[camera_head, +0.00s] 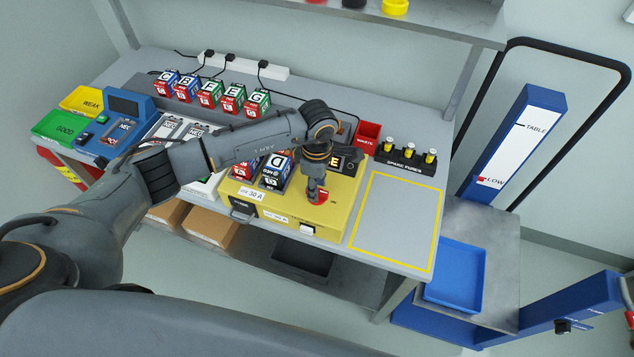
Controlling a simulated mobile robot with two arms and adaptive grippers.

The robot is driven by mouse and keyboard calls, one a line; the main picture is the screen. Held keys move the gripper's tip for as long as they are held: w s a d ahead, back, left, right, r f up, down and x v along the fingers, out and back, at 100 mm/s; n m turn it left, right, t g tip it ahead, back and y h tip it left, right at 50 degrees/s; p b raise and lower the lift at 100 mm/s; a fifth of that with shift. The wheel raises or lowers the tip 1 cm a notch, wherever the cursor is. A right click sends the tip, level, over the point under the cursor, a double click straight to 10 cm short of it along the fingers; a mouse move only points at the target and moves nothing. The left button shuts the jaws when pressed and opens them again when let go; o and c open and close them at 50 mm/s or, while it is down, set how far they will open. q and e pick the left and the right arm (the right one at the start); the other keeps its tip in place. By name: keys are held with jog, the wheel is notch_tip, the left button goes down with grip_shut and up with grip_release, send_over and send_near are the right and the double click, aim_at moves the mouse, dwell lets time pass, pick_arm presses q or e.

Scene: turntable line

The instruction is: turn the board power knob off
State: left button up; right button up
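The yellow power board (270,205) stands on the workbench, with a "30 A" label on its front. A red knob (322,198) is on its top face at the right end, partly hidden by my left gripper. My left arm comes in from the left across the board. My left gripper (313,195) points down at the knob, its fingertips at or against it; I cannot tell whether they hold it. The knob's pointer direction is hidden. Block D (277,170) sits on the board beside another block, partly behind my arm. My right gripper is not in view.
Several lettered blocks (210,93) stand in a row at the back. A red bin (367,133) and spare fuses (411,158) stand behind a clear yellow-outlined area (398,220). Green (60,127) and yellow (85,100) trays are at left. A blue tray (456,275) lies on the cart at right.

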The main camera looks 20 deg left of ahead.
pick_arm(q)
jog(key=shift+f, duration=0.25)
jog(key=shift+w+f, duration=0.1)
jog(key=shift+f, duration=0.1)
grip_shut()
